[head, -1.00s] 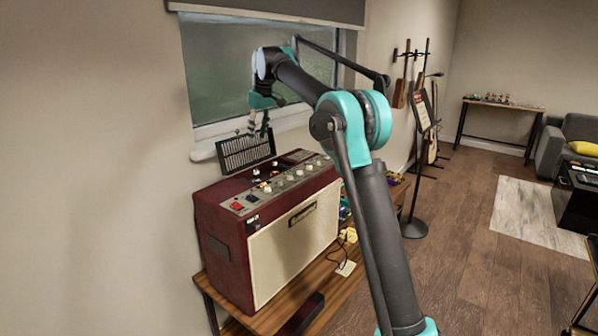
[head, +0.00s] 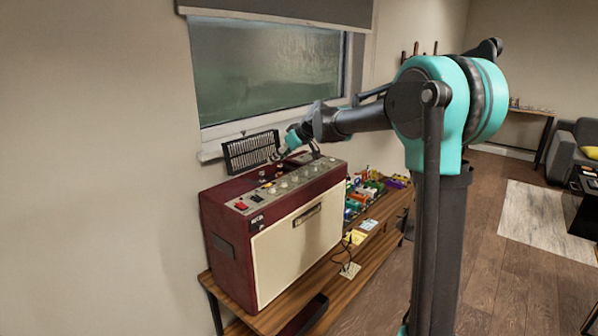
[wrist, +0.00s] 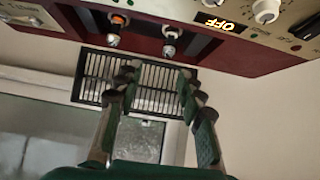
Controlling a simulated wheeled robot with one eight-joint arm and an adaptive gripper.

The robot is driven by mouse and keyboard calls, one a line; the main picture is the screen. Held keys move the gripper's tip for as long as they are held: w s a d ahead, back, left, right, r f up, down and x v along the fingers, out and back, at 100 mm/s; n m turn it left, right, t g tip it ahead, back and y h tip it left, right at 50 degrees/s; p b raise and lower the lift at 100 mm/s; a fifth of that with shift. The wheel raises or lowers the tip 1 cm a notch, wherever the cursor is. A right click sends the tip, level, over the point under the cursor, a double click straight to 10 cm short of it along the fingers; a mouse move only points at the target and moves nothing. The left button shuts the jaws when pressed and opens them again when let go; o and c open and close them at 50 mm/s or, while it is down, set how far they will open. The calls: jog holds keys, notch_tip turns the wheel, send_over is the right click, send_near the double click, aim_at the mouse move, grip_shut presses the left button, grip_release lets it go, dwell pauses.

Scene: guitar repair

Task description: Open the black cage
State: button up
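The black cage (head: 251,152) is a slatted grille panel. It stands raised, nearly upright, at the back edge of the dark red amplifier (head: 228,262), in front of the window sill. In the wrist view the cage (wrist: 97,78) shows behind and between my fingers. My gripper (wrist: 160,80) is open, with a wide gap between its fingertips and nothing held. In the head view my gripper (head: 284,150) is just right of the cage, low over the amplifier's rear top. I cannot tell whether a finger touches the cage. The recess in the amplifier's top is uncovered.
Knobs and a red switch (head: 241,206) line the amplifier's top panel. The amplifier stands on a wooden bench (head: 283,296). Colourful small items (head: 362,190) lie to its right. The window (head: 270,75) and wall are close behind. Open floor lies to the right.

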jog(key=f, duration=0.1)
jog(key=d+f+t+y, duration=0.1)
jog(key=s+f+y, duration=0.1)
jog(key=f, duration=0.1)
jog(key=shift+s+d+t, duration=0.1)
jog(key=shift+d+t, duration=0.15)
jog(key=shift+t, duration=0.15)
jog(key=shift+s+d+f+t+y, duration=0.1)
jog(key=shift+f+t+y, duration=0.2)
jog(key=shift+f+y, duration=0.3)
jog(key=shift+s+d+f, duration=0.15)
jog(key=shift+d+f, duration=0.05)
jog(key=shift+d, duration=0.05)
jog(key=shift+v, duration=3.45)
jog(key=s+d+f+m+g+h, duration=0.1)
jog(key=s+d+f+m+h, duration=0.2)
jog(key=s+d+f, duration=0.4)
jog(key=s+d+f+m+g+h, duration=0.1)
jog(key=s+d+f+m+h, duration=0.3)
jog(key=s+d+f, duration=0.4)
jog(key=s+d+f+m+g+h, duration=0.2)
jog(key=s+d+f, duration=0.5)
jog(key=s, duration=1.1)
jog(key=shift+s+d+f+m+h, duration=0.25)
jog(key=shift+d+m+h, duration=0.1)
jog(key=shift+m+h, duration=0.4)
jog(key=shift+o, duration=0.4)
jog(key=shift+w, duration=0.1)
